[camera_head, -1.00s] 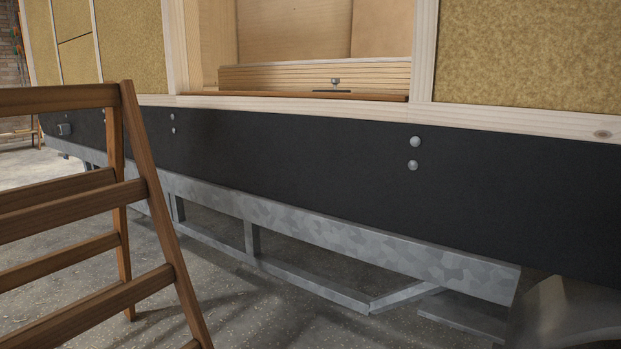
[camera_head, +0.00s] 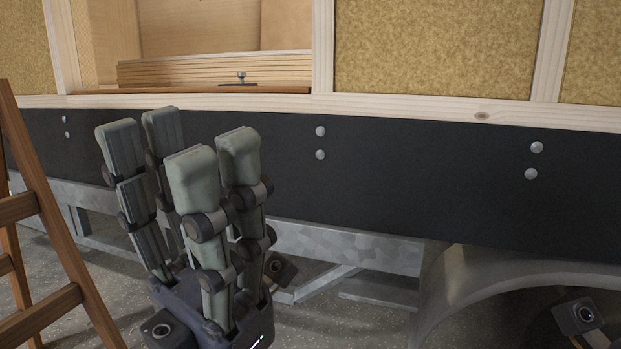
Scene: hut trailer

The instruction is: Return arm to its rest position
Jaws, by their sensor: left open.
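My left gripper (camera_head: 177,145) stands upright in the lower left-centre of the head view, its grey-padded fingers pointing up. The fingers are spread apart and nothing shows between them. It is in front of the trailer's black side panel (camera_head: 420,170) and hides part of it; I cannot tell the exact gap. At the bottom right corner, a small dark block with a lens, like those on my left gripper, juts into view. It looks like part of my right gripper (camera_head: 580,322), whose fingers are out of view.
A wooden ladder (camera_head: 45,220) stands at the left, close to my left gripper. Above the black panel is a window opening with a wooden sill (camera_head: 190,90). Below are a galvanised frame (camera_head: 345,250) and a grey wheel arch (camera_head: 475,285). Concrete floor shows beneath.

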